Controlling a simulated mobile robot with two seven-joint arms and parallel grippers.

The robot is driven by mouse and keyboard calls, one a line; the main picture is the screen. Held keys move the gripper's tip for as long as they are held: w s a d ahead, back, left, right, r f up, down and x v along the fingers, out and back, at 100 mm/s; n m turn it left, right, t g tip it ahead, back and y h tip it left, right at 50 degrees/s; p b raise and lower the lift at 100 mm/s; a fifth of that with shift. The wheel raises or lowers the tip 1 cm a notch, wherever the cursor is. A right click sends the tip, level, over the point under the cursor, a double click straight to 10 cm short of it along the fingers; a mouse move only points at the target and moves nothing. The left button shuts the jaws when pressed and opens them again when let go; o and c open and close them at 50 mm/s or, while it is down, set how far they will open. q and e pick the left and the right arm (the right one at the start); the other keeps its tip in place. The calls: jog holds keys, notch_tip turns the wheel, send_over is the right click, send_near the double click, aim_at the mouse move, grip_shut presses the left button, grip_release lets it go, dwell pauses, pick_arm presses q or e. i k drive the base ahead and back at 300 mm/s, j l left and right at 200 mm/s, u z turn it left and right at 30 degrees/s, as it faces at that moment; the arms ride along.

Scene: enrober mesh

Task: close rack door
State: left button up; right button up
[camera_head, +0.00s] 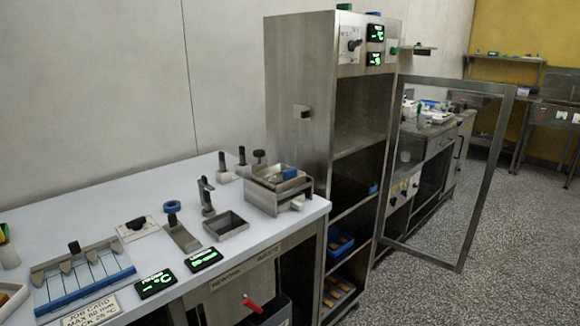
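The rack (300,130) is a tall metal cabinet in the middle of the head view, with open shelves facing right. Its door (478,180), a metal frame around a clear pane, stands wide open. It reaches out to the right from the rack's far side. A blue bin (340,246) and a tray of brownish items (338,290) sit on the lower shelves. A control panel with a knob (352,44) and green displays is at the top. Neither of my grippers is in view.
A white-topped bench (120,225) with fixtures, displays and a metal tray stack (278,188) stands left of the rack. Another bench (430,140) shows behind the door's pane. The speckled floor (480,290) in front of the door is clear.

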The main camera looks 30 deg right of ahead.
aim_at(509, 91)
jog(key=l, duration=0.7)
jog(key=k+l+u, duration=0.15)
jog(key=l, duration=0.5)
jog(key=l+u, duration=0.1)
jog(key=l, duration=0.35)
jog(key=l+u, duration=0.1)
jog(key=l, duration=0.4)
jog(key=k+l+u, duration=0.15)
jog(key=l, duration=0.3)
jog(key=l+u, duration=0.1)
jog(key=l, duration=0.35)
jog(key=k+l+u, duration=0.1)
jog(key=l, duration=0.35)
jog(key=k+l+u, duration=0.1)
jog(key=l, duration=0.35)
jog(key=k+l+u, duration=0.1)
jog(key=l, duration=0.35)
jog(key=k+l+u, duration=0.1)
jog(key=l, duration=0.35)
jog(key=k+l+u, duration=0.15)
jog(key=l, duration=0.3)
jog(key=k+l+u, duration=0.1)
jog(key=l, duration=0.8)
jog(key=k+l+u, duration=0.15)
jog(key=l, duration=0.3)
